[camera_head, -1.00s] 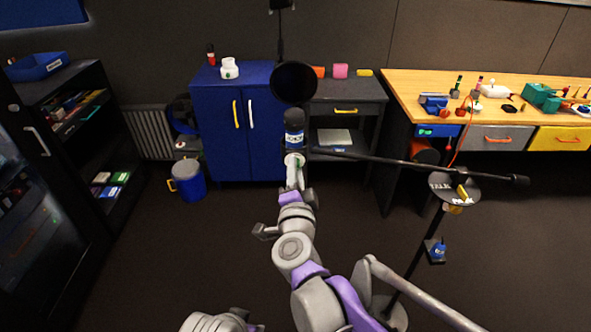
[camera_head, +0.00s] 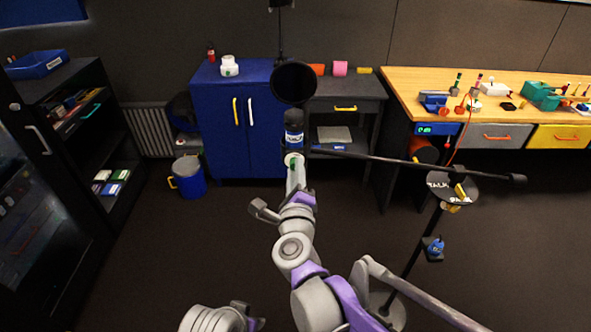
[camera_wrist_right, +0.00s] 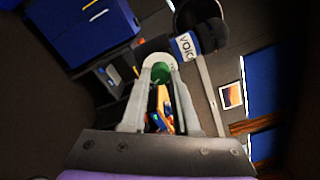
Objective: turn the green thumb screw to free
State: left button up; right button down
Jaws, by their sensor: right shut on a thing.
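The green thumb screw (camera_wrist_right: 160,69) sits in a pale round collar at the base of a black microphone with a blue label (camera_wrist_right: 187,45). In the right wrist view the fingertips of my right gripper (camera_wrist_right: 159,72) are on either side of the green screw, shut on it. In the head view my right gripper (camera_head: 294,165) reaches up to just below the microphone (camera_head: 294,136), and the screw is mostly hidden there. My left gripper is not clearly visible; only a part of an arm shows at the bottom edge.
A black boom (camera_head: 380,158) runs right from the microphone, above a round plate with a yellow lever (camera_head: 452,185) on a stand. A round black pop filter (camera_head: 293,83) is above the microphone. A blue cabinet (camera_head: 230,140) and a wooden workbench (camera_head: 400,85) stand behind.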

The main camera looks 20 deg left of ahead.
jog(key=shift+m+p, duration=0.3)
jog(key=shift+m, duration=1.7)
jog(key=c, duration=0.7)
grip_release()
jog(key=shift+o, duration=0.2)
jog(key=shift+s, duration=0.1)
jog(key=v, duration=1)
jog(key=shift+s, duration=0.35)
jog(key=shift+d, duration=0.1)
